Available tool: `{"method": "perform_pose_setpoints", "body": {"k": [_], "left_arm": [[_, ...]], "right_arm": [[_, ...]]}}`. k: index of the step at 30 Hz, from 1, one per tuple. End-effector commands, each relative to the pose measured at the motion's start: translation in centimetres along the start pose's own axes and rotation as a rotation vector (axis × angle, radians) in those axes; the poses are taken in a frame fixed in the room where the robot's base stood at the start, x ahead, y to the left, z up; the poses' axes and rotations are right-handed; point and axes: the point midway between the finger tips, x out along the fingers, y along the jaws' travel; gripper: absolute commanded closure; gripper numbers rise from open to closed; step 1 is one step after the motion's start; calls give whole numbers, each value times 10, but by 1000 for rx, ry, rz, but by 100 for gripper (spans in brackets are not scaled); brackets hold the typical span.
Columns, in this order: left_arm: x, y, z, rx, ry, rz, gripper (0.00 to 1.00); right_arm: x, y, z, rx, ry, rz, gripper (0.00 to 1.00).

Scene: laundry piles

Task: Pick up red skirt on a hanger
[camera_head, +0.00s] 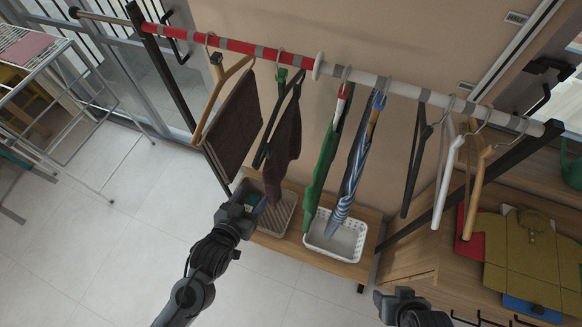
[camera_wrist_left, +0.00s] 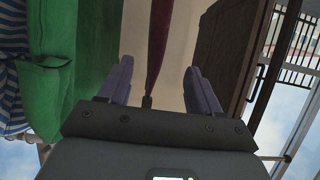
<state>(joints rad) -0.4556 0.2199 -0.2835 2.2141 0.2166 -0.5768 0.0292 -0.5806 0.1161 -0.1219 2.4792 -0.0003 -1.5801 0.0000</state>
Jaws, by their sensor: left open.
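A dark maroon skirt-like garment (camera_head: 287,140) hangs from a black hanger (camera_head: 268,135) on the rail; it is the reddest hanging garment I see. My left gripper (camera_head: 252,198) is below and left of it, over the brown basket. In the left wrist view, the open left fingers (camera_wrist_left: 158,85) have a narrow dark red strip (camera_wrist_left: 160,45) of cloth showing ahead between them. The fingers are not closed on it, and the distance is hard to judge. My right gripper (camera_head: 400,298) is at the bottom edge; its jaws are unclear.
A brown cloth on a wooden hanger (camera_head: 235,120) hangs left. A green garment (camera_head: 322,165) and a blue striped garment (camera_head: 350,180) hang right. Empty hangers (camera_head: 447,175) follow. A brown basket (camera_head: 284,222) and white basket (camera_head: 350,257) stand on the low shelf.

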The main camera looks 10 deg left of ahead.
Motion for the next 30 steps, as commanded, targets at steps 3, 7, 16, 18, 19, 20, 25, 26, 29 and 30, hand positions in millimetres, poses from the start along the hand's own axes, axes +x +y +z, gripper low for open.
{"method": "perform_pose_setpoints", "body": {"k": [3,7,16,18,19,20,25,26,29,30], "left_arm": [[31,1,34,5,140,-5,36],[46,2,46,11,267,-9,36],[60,3,53,21,414,-13,36],[66,3,49,21,424,-14,36],[70,3,47,22,426,-14,36],[74,3,45,22,426,-14,36],[94,3,35,21,426,-14,36],[97,3,34,21,425,-14,36],[104,3,31,21,423,-14,36],[105,3,30,21,423,-14,36]], "right_arm": [[53,-1,17,1,-1,0,40],[81,-2,26,1,-1,1,40],[107,-3,34,0,0,2,40],[108,-2,34,-1,1,2,40],[108,-2,34,-1,1,3,40],[108,-2,34,-1,1,3,40],[109,-1,35,-4,2,6,40],[109,-1,35,-5,2,7,40],[110,-1,35,-5,2,7,40],[110,-1,35,-5,2,7,40]]}}
